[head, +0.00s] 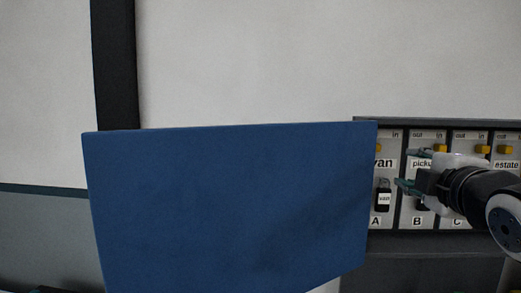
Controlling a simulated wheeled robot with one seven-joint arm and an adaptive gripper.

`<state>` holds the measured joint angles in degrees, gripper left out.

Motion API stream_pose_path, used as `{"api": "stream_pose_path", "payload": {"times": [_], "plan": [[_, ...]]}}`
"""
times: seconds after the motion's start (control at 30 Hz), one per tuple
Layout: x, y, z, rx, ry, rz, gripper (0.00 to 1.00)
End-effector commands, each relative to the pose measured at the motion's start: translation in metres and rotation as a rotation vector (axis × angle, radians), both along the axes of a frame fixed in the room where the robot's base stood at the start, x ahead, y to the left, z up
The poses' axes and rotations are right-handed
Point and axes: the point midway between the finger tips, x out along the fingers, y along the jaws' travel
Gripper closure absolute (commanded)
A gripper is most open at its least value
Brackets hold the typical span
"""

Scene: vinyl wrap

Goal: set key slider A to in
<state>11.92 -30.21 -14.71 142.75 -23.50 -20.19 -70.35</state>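Key slider A is a yellow knob (398,149) on the panel marked "van" and "A", right of the blue board. A black key fob (383,200) hangs on panel A below the "van" label. My gripper (409,170) reaches in from the right, in front of panel B. Its two fingers are spread, pointing left, with nothing seen between them.
A large blue board (230,210) fills the middle and covers the left edge of the key cabinet (440,123). Panels B, C and "estate" stand to the right, each with a yellow knob. My arm covers parts of B and C. Bare wall (250,60) lies above.

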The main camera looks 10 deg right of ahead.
Motion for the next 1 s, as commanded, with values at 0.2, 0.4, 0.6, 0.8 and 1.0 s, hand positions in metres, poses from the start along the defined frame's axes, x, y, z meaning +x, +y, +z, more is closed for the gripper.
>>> {"api": "stream_pose_path", "payload": {"times": [0.2,0.4,0.6,0.8,1.0], "plan": [[0.005,-0.008,0.011,-0.112,-0.034,0.005,0.62],[0.025,-0.013,0.010,-0.111,-0.032,0.008,0.62],[0.055,-0.021,0.010,-0.110,-0.032,0.007,0.62],[0.085,-0.029,0.010,-0.109,-0.032,0.007,0.62],[0.113,-0.038,0.010,-0.109,-0.032,0.006,0.62]]}}
